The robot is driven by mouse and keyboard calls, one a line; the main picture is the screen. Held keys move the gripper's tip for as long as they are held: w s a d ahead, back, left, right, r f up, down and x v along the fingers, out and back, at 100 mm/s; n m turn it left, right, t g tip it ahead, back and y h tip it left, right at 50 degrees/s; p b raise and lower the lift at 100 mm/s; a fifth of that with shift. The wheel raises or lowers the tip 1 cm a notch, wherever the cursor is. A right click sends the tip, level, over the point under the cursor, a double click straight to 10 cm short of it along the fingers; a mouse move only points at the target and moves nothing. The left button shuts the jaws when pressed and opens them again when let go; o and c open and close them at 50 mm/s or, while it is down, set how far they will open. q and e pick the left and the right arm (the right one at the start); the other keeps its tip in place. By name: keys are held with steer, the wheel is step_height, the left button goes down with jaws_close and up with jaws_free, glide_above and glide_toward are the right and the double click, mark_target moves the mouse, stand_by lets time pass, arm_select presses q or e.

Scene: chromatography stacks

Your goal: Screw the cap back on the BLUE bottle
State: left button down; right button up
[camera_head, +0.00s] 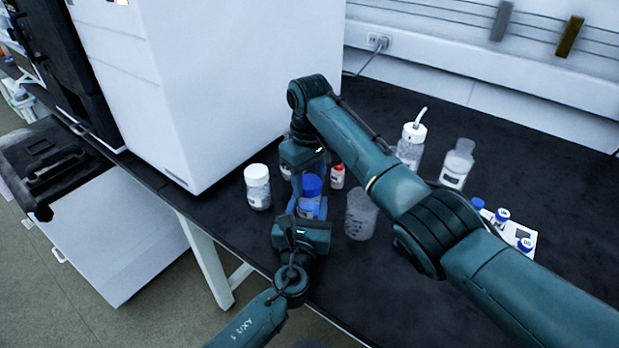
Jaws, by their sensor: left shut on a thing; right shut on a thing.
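The blue-capped bottle (309,209) stands on the black bench in the middle of the view. Its blue cap (312,184) sits at the bottle's top; I cannot tell whether it is threaded on. My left gripper (307,210), from the bottom, is shut around the bottle's body. My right gripper (308,178) reaches down from above and is shut on the cap. Its fingers are partly hidden, and my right forearm covers part of the bench to the right.
A white-capped bottle (257,187) stands to the left. A small red-capped bottle (337,176) and a clear beaker (361,213) stand close on the right. Further right are a wash bottle (411,146), a clear bottle (457,163) and a white rack (520,229) with blue-capped vials. A white instrument (215,80) rises behind left.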

steer(key=m, duration=1.1)
steer(key=shift+m, duration=0.4)
steer(key=o, duration=1.1)
steer(key=shift+o, duration=0.2)
step_height(320, 180, up, 12)
arm_select(q)
steer(key=c, duration=0.6)
jaws_free()
steer(key=shift+o, duration=0.2)
